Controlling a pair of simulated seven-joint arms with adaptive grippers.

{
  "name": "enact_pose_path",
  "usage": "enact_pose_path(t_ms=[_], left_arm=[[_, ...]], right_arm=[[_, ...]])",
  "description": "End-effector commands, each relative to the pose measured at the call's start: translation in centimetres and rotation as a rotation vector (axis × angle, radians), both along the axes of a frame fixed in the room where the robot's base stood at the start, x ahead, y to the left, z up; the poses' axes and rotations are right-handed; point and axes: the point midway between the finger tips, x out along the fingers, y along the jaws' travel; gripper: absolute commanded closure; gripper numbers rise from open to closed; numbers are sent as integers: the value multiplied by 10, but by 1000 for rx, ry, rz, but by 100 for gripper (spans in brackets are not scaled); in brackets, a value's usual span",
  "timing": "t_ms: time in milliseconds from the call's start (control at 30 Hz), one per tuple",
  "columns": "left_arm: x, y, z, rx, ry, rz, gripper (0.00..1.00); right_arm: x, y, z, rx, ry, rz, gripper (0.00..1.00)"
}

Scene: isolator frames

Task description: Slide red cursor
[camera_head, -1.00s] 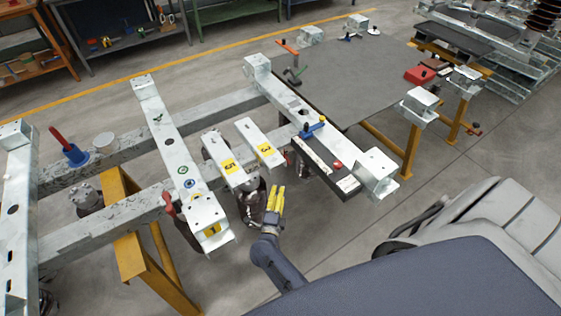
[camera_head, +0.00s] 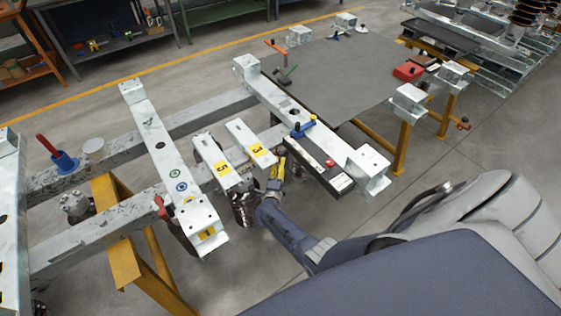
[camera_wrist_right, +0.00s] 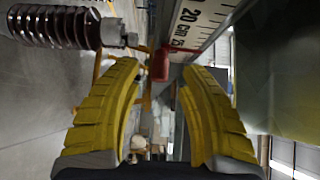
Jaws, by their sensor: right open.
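The red cursor (camera_wrist_right: 160,66) shows in the wrist view as a small red piece beside a white ruler (camera_wrist_right: 197,22) with black centimetre marks. My right gripper (camera_head: 278,168) has yellow fingers and is open, with the red cursor seen between its fingertips. I cannot tell whether the fingers touch it. In the head view the gripper is at the near ends of the plates marked 5 (camera_head: 214,160) and 3 (camera_head: 250,141); I cannot make out the cursor there for certain. My left gripper is not in view.
A dark brown ribbed insulator (camera_wrist_right: 55,27) with a metal end is close to the left finger in the wrist view. A black bar (camera_head: 315,163) with a small red piece lies right of the gripper. A grey tabletop (camera_head: 350,72) stands beyond.

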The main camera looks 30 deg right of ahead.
Motion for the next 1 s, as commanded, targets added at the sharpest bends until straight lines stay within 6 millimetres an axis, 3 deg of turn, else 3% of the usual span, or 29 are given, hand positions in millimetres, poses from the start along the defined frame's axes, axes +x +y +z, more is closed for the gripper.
enact_pose_path(t_ms=[300, 767, 1000], left_arm=[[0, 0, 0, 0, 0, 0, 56], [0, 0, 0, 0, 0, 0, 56], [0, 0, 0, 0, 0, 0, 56]], right_arm=[[19, -17, 0, -1, -1, 1, 59], [22, -19, 0, 0, 0, 0, 56], [22, -19, 0, 0, 0, 1, 84]])
